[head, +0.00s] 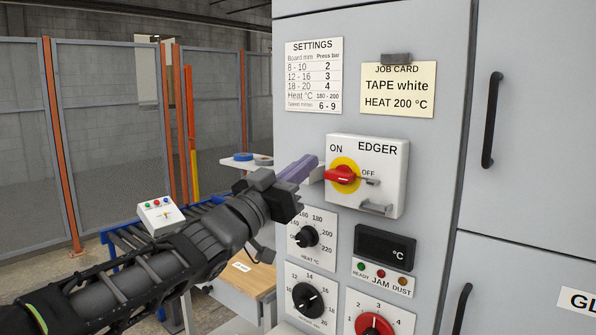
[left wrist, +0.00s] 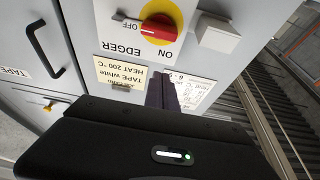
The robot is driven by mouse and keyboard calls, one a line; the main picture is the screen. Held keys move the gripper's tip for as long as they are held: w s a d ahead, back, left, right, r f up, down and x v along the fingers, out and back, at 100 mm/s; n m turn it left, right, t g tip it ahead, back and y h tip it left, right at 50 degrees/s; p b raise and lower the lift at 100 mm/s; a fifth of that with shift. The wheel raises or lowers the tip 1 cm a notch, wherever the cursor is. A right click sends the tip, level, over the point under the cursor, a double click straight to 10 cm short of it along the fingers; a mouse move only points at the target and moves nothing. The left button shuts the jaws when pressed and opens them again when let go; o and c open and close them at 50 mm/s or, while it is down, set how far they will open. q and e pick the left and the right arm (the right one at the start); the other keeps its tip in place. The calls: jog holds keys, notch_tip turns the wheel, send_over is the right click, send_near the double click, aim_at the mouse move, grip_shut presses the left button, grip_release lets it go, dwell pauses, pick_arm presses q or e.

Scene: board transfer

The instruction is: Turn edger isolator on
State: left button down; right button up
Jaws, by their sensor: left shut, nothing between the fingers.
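The EDGER isolator is a white box (head: 385,150) on the grey cabinet front, with a red knob (head: 342,175) on a yellow disc. The knob's handle lies about level, towards the OFF label on its right; ON is printed at upper left. In the left wrist view the red knob (left wrist: 158,30) appears upside down, also towards OFF. My left gripper (head: 314,161) is shut and empty, its purple fingers just left of the box. The fingers (left wrist: 161,92) also show below the knob in the left wrist view, apart from it. My right gripper is out of view.
A settings card (head: 313,77) and a job card (head: 398,88) are above the isolator. A heat dial (head: 306,237), a dark display (head: 385,246) and more dials are below. A grey bracket sticks out at the box's lower right. A mesh fence stands behind at left.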

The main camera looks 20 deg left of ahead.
aim_at(340, 176)
pick_arm(q)
jog(key=w, duration=0.1)
jog(key=w+d, duration=0.1)
jog(key=w, duration=0.1)
jog(key=w+d+f+p, duration=0.1)
jog(key=w, duration=0.1)
jog(key=shift+w+d, duration=0.15)
jog(key=shift+w, duration=0.1)
jog(key=shift+f, duration=0.45)
